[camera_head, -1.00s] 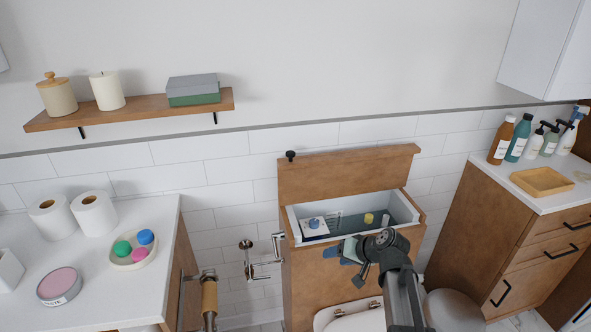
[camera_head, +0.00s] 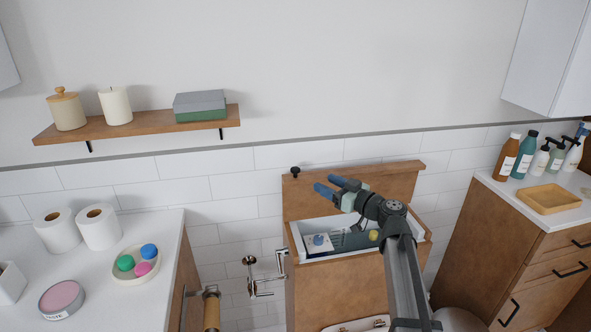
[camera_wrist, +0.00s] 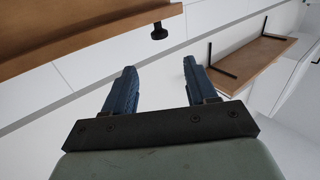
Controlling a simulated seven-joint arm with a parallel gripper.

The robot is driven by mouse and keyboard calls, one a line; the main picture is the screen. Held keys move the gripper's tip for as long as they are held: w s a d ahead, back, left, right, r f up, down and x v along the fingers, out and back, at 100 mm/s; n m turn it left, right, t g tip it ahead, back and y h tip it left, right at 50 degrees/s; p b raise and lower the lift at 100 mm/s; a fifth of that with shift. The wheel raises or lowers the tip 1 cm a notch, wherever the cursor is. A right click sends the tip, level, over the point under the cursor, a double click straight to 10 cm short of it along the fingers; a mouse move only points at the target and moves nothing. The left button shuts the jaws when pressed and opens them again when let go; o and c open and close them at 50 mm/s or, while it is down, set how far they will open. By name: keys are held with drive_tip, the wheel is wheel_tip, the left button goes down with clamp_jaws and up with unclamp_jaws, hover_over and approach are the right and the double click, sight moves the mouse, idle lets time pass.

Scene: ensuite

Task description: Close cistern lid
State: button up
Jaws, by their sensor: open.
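The cistern lid (camera_head: 400,180) is a brown wooden panel standing raised at the back of the wooden cistern box (camera_head: 350,290). A small black knob (camera_head: 295,171) sits at its upper left corner. The open top shows a white-rimmed inside with a blue-topped white part and a yellow part. My gripper (camera_head: 326,188) is open and empty, in front of the lid's left half and above the opening, with blue fingers pointing left toward the knob. In the wrist view the lid's edge (camera_wrist: 90,42) and knob (camera_wrist: 159,31) lie beyond the fingers (camera_wrist: 156,75), apart from them.
A wall shelf (camera_head: 140,126) with a jar, candle and boxes hangs at upper left. A counter (camera_head: 150,225) with rolls and a dish stands left, a cabinet (camera_head: 530,225) with bottles right. A metal holder (camera_head: 262,279) stands out beside the cistern's left side.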

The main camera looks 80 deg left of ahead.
sight(299, 170)
drive_tip(key=x, duration=1.3)
drive_tip(key=shift+s+a, duration=0.15)
drive_tip(key=shift+a, duration=0.15)
drive_tip(key=shift+c, duration=0.4)
clamp_jaws()
